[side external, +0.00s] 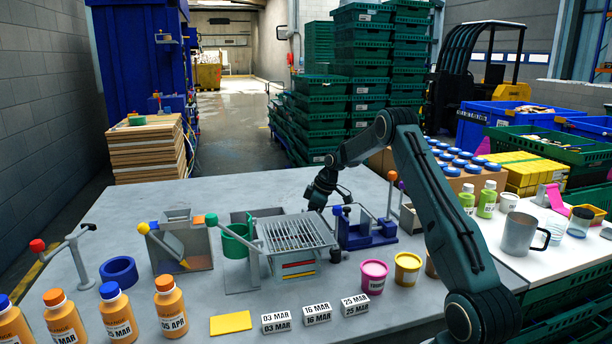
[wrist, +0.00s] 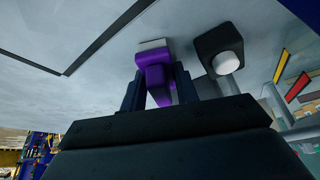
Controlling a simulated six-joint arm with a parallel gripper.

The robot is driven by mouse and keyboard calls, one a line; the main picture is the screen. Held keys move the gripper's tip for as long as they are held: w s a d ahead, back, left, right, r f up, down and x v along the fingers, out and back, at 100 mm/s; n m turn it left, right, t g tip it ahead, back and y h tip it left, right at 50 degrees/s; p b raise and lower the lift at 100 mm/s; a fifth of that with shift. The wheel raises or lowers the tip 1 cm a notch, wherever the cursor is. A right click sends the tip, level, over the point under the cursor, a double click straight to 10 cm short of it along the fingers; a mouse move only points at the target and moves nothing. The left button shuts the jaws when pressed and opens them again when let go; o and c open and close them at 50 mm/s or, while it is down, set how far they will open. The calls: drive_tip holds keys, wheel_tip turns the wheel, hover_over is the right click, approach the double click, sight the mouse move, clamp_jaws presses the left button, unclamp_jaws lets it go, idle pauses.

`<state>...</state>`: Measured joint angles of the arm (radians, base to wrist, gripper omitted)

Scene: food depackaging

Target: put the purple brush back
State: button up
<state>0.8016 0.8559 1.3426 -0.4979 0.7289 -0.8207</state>
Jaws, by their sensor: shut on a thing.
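The purple brush (wrist: 156,76) is between the two fingers of my gripper (wrist: 159,92) in the wrist view, with a pale grey end pointing away from me. My gripper is shut on it. A dark rounded piece with a white round face (wrist: 228,63) is just right of the brush, apart from it. In the side view my gripper (side external: 325,194) is over the table behind the grated bin (side external: 295,238), near the blue fixture (side external: 366,236). I cannot make out the brush in the side view. A small dark object (side external: 336,257) stands beside the bin.
The grey table (side external: 130,200) also holds a green-handled press (side external: 238,240), a grey slotted box (side external: 181,243), a blue tape ring (side external: 119,270), orange bottles (side external: 118,312), date blocks (side external: 317,314) and a pink tub (side external: 374,276). The table behind the fixtures is clear.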

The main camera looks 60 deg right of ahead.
drive_tip(key=shift+f, duration=0.15)
drive_tip(key=o, duration=0.9)
drive_tip(key=shift+v, duration=6.2)
